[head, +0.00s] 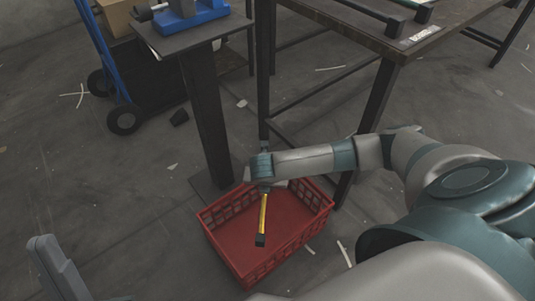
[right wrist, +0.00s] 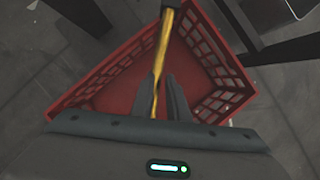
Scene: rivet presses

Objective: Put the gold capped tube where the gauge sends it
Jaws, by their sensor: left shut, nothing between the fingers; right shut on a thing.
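My right gripper (right wrist: 158,98) is shut on a gold tube (right wrist: 160,45) with dark ends. It holds the tube above a red crate (right wrist: 233,70). In the head view the gold tube (head: 263,214) hangs down over the inside of the red crate (head: 250,270), its dark lower end showing against the crate floor. The crate stands on the floor and looks empty. My left gripper (head: 55,265) is at the lower left, shut and empty, well apart from the crate. I cannot make out a gauge in these views.
A pedestal stand (head: 207,110) carries a blue press (head: 190,18), cut off at the top. A dark table (head: 395,45) with a label stands at the upper right. A blue hand truck (head: 104,50) with boxes is at the upper left. The floor left of the crate is mostly clear.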

